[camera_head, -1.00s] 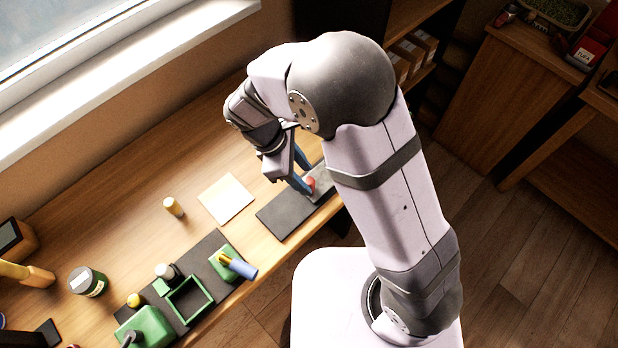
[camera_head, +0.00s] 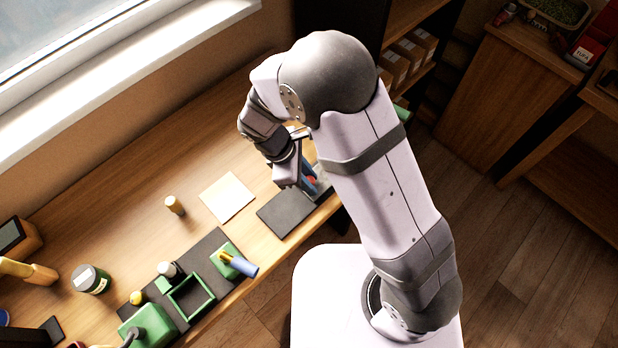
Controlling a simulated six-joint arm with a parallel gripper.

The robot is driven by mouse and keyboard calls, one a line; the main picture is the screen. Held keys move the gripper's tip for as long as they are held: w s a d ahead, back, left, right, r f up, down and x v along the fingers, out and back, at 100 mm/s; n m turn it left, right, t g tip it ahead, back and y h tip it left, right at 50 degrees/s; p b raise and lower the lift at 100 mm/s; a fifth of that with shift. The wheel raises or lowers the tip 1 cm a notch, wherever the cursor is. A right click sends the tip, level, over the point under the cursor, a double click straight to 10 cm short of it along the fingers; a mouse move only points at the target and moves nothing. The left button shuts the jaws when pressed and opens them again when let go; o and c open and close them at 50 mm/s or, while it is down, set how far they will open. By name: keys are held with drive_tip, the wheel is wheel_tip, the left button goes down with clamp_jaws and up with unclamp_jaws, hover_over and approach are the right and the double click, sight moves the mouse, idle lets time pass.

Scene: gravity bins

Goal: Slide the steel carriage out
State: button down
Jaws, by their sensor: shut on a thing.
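My gripper (camera_head: 309,182) points down at the right part of the bench, its blue fingers close together. It is shut on a small red part (camera_head: 312,181), seemingly the knob of the steel carriage. A grey metal piece (camera_head: 323,189), which looks like the steel carriage, shows beside the fingers at the right end of a dark flat plate (camera_head: 284,214). My arm hides most of the carriage and whatever lies to its right, so I cannot tell how far it sits along its track.
A pale square sheet (camera_head: 227,197) and a small wooden peg (camera_head: 174,205) lie left of the plate. Farther left, a dark mat (camera_head: 214,243) holds green blocks, a green open frame (camera_head: 190,297) and a blue-handled piece (camera_head: 243,266). A window sill (camera_head: 130,85) runs behind the bench.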

drive_tip(key=s+a+p, duration=0.1)
drive_tip(key=s+a, duration=0.7)
drive_tip(key=shift+a, duration=0.1)
drive_tip(key=c, duration=1.5)
unclamp_jaws()
drive_tip(key=shift+o, duration=0.2)
drive_tip(key=shift+r, duration=0.1)
drive_tip(key=b+v, duration=0.2)
drive_tip(key=v, duration=0.5)
drive_tip(key=shift+a, duration=0.1)
drive_tip(key=w+d+r+m+g+y, duration=0.15)
drive_tip(key=w+d+m, duration=0.25)
drive_tip(key=d+m, duration=0.65)
drive_tip(key=s+d+r+m+t+y, duration=0.1)
drive_tip(key=s+d+m+y, duration=0.2)
drive_tip(key=d+m, duration=0.4)
drive_tip(key=d, duration=0.9)
drive_tip(key=shift+s, duration=0.25)
